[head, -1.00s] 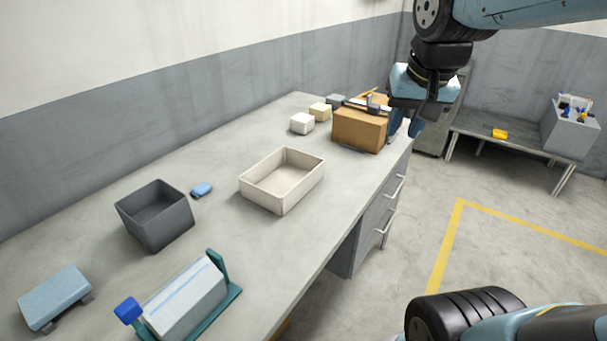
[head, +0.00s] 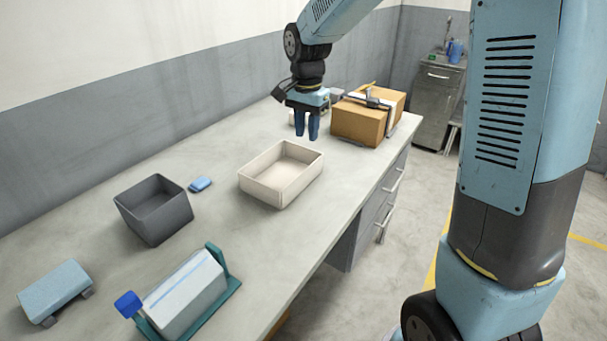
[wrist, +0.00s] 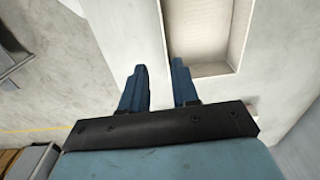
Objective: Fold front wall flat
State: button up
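The open cream box (head: 268,194) stands on the bench with its walls upright. Its nearest wall shows whole in the head view. My gripper (head: 307,138) is above the bench, over the far side of the box, pointing down. Its two blue fingers are apart with nothing between them. In the wrist view the fingers (wrist: 160,85) show a gap, and the cream box (wrist: 205,70) lies partly under and ahead of them, cut off by the top edge. I cannot tell the exact height of the fingertips above the box.
A cardboard box (head: 357,125) with a tape dispenser (head: 370,99) on top stands behind to the right. A dark grey bin (head: 155,222), a small blue item (head: 200,184), a teal-framed device (head: 187,293) and a light blue block (head: 54,292) stand left.

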aim_at(304, 174)
jog(key=f, duration=1.4)
jog(key=shift+w+a+f, duration=0.25)
jog(key=shift+a+f, duration=0.05)
jog(key=shift+a, duration=0.05)
grip_shut()
